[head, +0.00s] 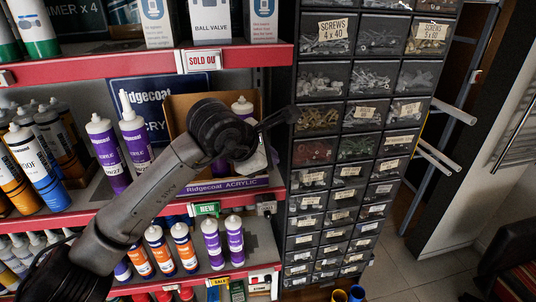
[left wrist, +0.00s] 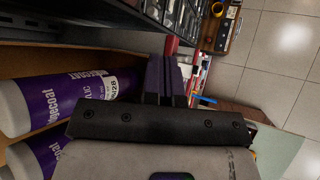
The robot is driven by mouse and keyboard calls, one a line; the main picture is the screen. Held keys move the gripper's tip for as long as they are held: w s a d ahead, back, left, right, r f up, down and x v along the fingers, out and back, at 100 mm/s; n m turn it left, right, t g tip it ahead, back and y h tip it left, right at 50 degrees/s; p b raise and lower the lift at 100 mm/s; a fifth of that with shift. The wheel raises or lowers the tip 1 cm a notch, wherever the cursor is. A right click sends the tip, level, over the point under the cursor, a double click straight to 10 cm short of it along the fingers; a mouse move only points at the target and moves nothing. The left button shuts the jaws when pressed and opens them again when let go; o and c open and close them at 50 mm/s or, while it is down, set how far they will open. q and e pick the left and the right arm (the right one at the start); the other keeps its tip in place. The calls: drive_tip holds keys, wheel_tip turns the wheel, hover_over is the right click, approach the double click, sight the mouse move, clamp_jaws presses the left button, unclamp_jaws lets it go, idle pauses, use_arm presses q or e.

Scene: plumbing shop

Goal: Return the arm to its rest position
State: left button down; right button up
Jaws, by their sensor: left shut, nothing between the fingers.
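My left arm reaches in from the lower left of the head view, in front of the shelves. Its gripper (head: 277,118) is at the end, beside the left edge of the drawer cabinet, with the wrist covering part of an open cardboard box (head: 181,107). In the left wrist view the two dark fingers (left wrist: 166,80) are together with nothing between them. Purple-and-white cartridges (left wrist: 62,103) lie close beside the gripper in that view; I cannot tell whether it touches them. My right gripper is not in view.
A red-edged shelf unit (head: 130,65) holds cartridges and boxes on the left. A tall cabinet of small drawers (head: 352,120) stands right of it. Pale rails (head: 440,158) stick out beyond the cabinet. Tiled floor (head: 405,275) is open at the lower right.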

use_arm(q)
drive_tip(key=b, duration=0.3)
hover_over(268, 199)
wheel_tip(268, 199, down, 6)
drive_tip(key=shift+f, duration=0.2)
drive_tip(key=shift+f+b, duration=0.5)
drive_tip(key=shift+f, duration=0.05)
idle(0.6)
idle(0.8)
drive_tip(key=shift+f, duration=0.15)
drive_tip(key=shift+f+b, duration=0.3)
drive_tip(key=shift+b, duration=0.25)
